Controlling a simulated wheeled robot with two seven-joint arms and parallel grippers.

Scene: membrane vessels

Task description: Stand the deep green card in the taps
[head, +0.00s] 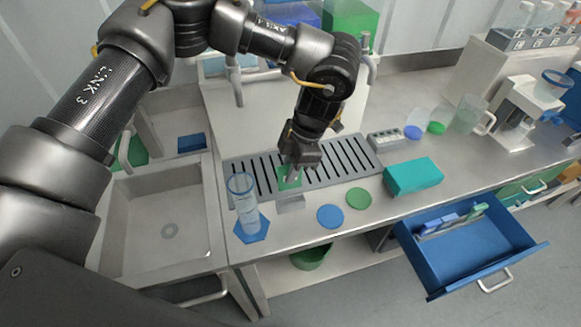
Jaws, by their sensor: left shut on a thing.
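My left gripper (293,172) hangs over the slotted grey drain grate on the counter, its fingers pointing down. It is shut on a deep green card (288,184), which shows below and beside the fingers. A small light-grey block (290,204) lies just in front of the card; I cannot tell whether the card touches it. Curved metal taps stand by the sinks, one at the back (238,88) and one at the left (125,152). My right gripper is not in view.
A clear cylinder on a blue hexagonal base (251,228) stands left of the gripper. A blue disc (330,216), a green disc (358,198) and a teal box (413,177) lie to the right. An open blue drawer (470,262) juts out at the front right.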

